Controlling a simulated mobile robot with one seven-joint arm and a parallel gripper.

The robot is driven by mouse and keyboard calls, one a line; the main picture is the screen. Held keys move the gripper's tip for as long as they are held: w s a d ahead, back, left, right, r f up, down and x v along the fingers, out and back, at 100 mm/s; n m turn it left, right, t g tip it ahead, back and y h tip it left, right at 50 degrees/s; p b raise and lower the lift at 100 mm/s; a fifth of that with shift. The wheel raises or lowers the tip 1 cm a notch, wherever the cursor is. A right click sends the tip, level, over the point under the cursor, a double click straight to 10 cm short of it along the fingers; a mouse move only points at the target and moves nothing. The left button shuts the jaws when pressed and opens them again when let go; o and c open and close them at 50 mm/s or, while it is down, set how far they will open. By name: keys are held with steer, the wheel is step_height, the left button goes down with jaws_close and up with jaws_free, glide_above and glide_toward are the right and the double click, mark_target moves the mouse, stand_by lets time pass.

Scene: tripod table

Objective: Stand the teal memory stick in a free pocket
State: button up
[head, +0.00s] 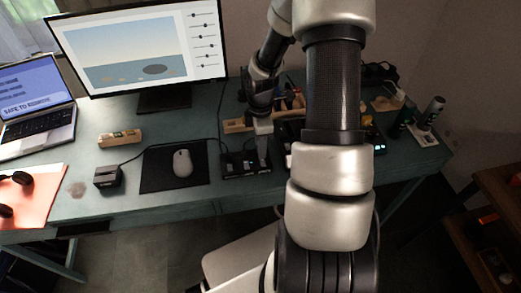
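My gripper (262,128) points down over the back middle of the table, just behind a black box (243,163). Its fingertips are too small and dark to show whether they are open or hold anything. I cannot make out the teal memory stick for certain. A light wooden block (120,138) with small dark and green marks lies left of the mouse mat. A wooden strip (236,126) lies behind the black box, partly hidden by my gripper. I cannot tell which pockets are free.
A monitor (140,47), a laptop (38,105) reading "SAFE TO REMOVE", a mouse (182,163) on a black mat (160,181) and a small black box (107,176) with a cable stand on the table (190,202). Bottles (433,112) stand at right. My arm hides the right middle.

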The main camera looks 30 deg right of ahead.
jaws_close()
steer(key=shift+r, duration=0.1)
steer(key=shift+r, duration=0.3)
step_height(320, 180, up, 9)
steer(key=p, duration=0.2)
steer(key=w+a+f+p, duration=0.1)
steer(key=w+a+p, duration=0.1)
steer(key=w, duration=1.4)
steer(key=shift+w+a+p, duration=0.2)
steer(key=shift+a+p, duration=0.15)
steer(key=shift+a, duration=0.35)
steer(key=shift+f, duration=0.1)
